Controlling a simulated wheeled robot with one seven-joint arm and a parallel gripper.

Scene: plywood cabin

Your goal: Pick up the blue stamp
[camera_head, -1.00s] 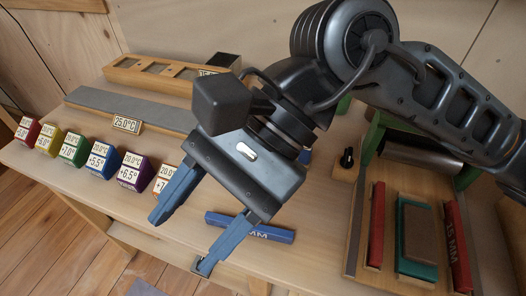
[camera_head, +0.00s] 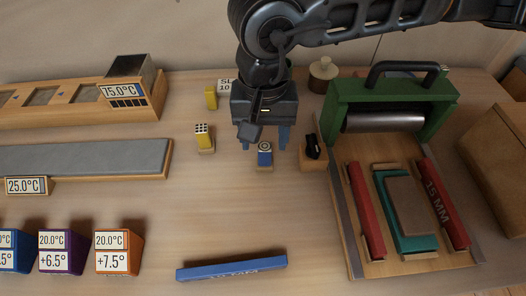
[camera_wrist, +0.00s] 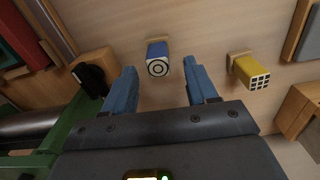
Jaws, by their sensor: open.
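The blue stamp (camera_head: 264,154) has a white face with a black ring mark and sits by a small wooden block on the table. In the wrist view the blue stamp (camera_wrist: 157,58) shows between and beyond my blue fingertips. My gripper (camera_head: 265,138) is open and empty, at the stamp's far side in the head view. In the wrist view my gripper (camera_wrist: 159,75) has one finger on each side of the stamp's line, apart from it. A yellow stamp (camera_head: 203,136) with a dotted grid face stands to the left.
A black knob on a wooden block (camera_head: 312,150) is close on the right, beside the green roller press (camera_head: 340,110). A blue bar (camera_head: 232,266) lies at the front. A grey strip (camera_head: 85,158) and several coloured cubes are at the left. The table between is clear.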

